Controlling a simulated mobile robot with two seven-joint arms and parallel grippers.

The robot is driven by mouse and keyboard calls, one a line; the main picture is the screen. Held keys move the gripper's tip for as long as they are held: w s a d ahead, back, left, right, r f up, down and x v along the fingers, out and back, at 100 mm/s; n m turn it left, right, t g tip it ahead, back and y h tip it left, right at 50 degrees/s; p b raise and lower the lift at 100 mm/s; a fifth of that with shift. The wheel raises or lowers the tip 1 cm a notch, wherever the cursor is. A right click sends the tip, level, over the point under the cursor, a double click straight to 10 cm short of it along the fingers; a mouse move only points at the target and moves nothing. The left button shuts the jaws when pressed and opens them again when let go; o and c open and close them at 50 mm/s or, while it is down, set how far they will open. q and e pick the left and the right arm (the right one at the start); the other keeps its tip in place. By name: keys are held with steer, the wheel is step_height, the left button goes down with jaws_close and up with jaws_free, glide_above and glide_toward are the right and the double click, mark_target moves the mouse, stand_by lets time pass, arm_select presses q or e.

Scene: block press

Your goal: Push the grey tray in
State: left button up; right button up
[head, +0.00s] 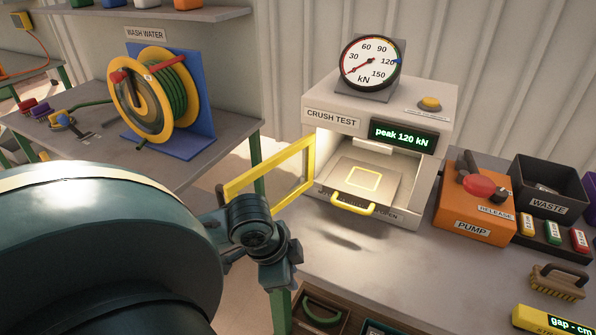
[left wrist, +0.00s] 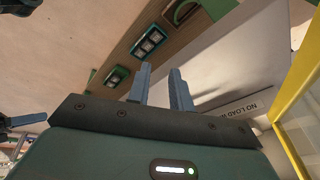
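The grey tray (head: 337,182) is at the floor of the CRUSH TEST press (head: 322,140), with a yellow square outline on top and a yellow handle (head: 352,205) at its front. In the head view it is hard to tell how far it sticks out. My left gripper (head: 284,275) is in front of and left of the press, apart from the handle. The left wrist view shows its two fingers (left wrist: 161,88) apart with nothing between them.
The press's yellow-framed door (head: 270,172) stands open on the left, close to my left gripper. An orange pump box (head: 462,205) stands right of the press. The counter in front of the press (head: 385,260) is clear. Drawers (head: 322,312) are below its front edge.

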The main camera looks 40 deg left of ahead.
arm_select(q)
steer(key=s+d+f+n, duration=0.3)
steer(key=d+f, duration=0.1)
steer(key=d, duration=0.1)
steer(key=shift+d+f+n+t, duration=0.25)
steer(key=shift+n+t, duration=0.05)
